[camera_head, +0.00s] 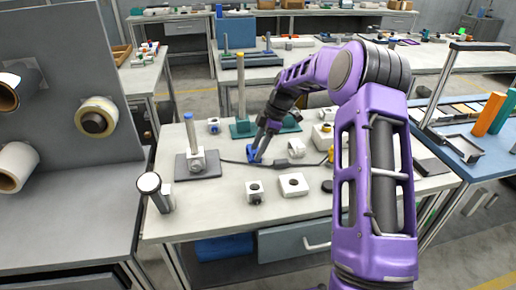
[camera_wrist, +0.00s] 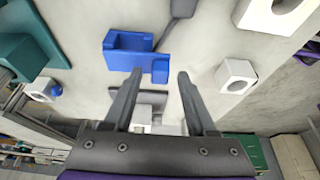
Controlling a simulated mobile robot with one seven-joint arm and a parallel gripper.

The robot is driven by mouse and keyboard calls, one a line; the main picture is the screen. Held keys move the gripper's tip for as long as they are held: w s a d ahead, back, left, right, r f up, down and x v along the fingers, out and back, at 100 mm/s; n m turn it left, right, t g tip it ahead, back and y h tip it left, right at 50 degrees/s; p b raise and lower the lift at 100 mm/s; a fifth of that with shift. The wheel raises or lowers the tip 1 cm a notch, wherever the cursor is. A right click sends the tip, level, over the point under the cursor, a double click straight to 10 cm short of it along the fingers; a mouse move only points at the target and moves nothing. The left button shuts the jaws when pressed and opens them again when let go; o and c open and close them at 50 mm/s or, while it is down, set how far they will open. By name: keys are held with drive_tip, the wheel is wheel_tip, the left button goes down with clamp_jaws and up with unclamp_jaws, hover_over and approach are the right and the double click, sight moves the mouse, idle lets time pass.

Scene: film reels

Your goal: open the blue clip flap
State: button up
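A blue clip (camera_head: 252,154) lies on the grey-white worktable, at the tip of my gripper (camera_head: 262,143). In the wrist view the blue clip (camera_wrist: 128,60) shows as a wide block with a notch. A smaller blue tab (camera_wrist: 160,69) sits at its right end, apparently the flap. My gripper (camera_wrist: 158,76) is open, with one fingertip to each side of this tab's lower part in the picture. I cannot tell whether either finger touches it. Nothing is held. In the head view the fingers partly hide the clip.
White blocks with holes (camera_head: 294,184) stand in front, a dark base with a white post (camera_head: 198,162) is at left, and a green base (camera_head: 243,129) is behind.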

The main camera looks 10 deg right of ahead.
clamp_jaws()
idle(1.2)
